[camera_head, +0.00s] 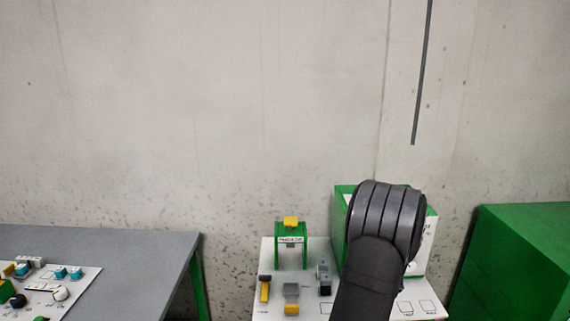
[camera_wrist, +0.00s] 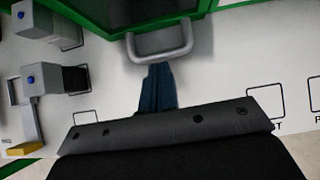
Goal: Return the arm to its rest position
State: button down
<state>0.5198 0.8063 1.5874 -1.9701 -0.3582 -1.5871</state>
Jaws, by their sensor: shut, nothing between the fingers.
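My gripper (camera_wrist: 157,72) shows in the wrist view as dark blue fingers, shut and empty. The fingertips are close to a grey handle (camera_wrist: 160,50) on the green-edged box; I cannot tell whether they touch it. In the head view my dark arm stands in front of this green and white box (camera_head: 345,205) and hides my gripper and much of the box's front. I make out no blue cable in either view.
A white board (camera_head: 265,290) below the box bears a green stand (camera_head: 291,232) with a yellow top and several small grey and yellow parts. A grey table (camera_head: 130,255) stands at left, a green block (camera_head: 525,260) at right. Bare wall fills the upper view.

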jog(key=s, duration=0.3)
jog(key=shift+s+r, duration=0.1)
jog(key=shift+r, duration=0.25)
jog(key=v, duration=1)
jog(key=x, duration=1)
jog(key=shift+f, duration=0.2)
jog(key=w, duration=0.4)
jog(key=shift+w+f, duration=0.2)
jog(key=shift+f, duration=0.15)
jog(key=s+r, duration=0.1)
jog(key=s, duration=1.2)
jog(key=v, duration=1)
jog(key=shift+w+f, duration=0.15)
